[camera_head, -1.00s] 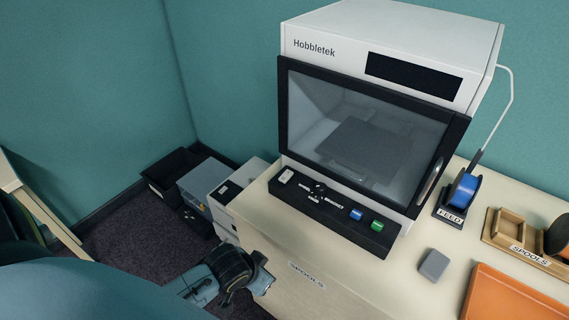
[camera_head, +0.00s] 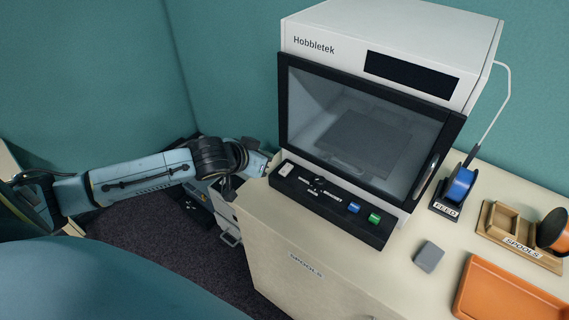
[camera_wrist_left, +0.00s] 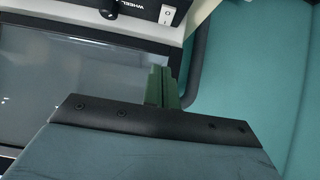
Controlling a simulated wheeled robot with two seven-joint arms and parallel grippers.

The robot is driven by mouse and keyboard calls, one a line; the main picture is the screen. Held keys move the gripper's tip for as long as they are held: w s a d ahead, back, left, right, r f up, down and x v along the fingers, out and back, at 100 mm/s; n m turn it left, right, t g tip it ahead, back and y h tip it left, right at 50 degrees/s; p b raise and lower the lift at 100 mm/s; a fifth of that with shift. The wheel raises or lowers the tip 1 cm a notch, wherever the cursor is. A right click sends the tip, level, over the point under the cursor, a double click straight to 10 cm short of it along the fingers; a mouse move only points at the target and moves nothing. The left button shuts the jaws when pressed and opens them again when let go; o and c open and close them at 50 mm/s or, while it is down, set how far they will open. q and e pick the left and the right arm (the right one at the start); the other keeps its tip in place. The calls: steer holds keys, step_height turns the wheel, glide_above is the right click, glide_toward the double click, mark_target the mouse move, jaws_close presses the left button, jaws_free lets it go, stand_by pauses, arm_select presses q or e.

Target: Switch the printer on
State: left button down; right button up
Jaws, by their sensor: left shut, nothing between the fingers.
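The printer (camera_head: 400,35) is a white box marked Hobbletek, with a dark glass door and a dark display. Its black control panel (camera_head: 328,205) juts out below the door. It carries a white rocker switch (camera_head: 286,169) at the left end, a dark selector (camera_head: 318,185), a blue button (camera_head: 354,208) and a green button (camera_head: 374,218). My left gripper (camera_head: 267,163) is shut and empty, close to the panel's left end. In the left wrist view its greenish fingers (camera_wrist_left: 163,86) show below the white switch (camera_wrist_left: 168,14), apart from it in the picture. The right gripper is out of view.
The counter in front of the panel is bare. Teal walls (camera_head: 230,60) close the back.

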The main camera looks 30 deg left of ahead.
arm_select(q)
glide_above(285, 170)
steer(key=f, duration=0.4)
steer(key=s+f, duration=0.1)
steer(key=f, duration=0.4)
steer(key=shift+w+f, duration=0.15)
steer(key=shift+w, duration=0.15)
steer(key=shift+f, duration=0.35)
steer(key=shift+w+d+f, duration=0.1)
steer(key=shift+f, duration=0.1)
steer(key=shift+w, duration=0.1)
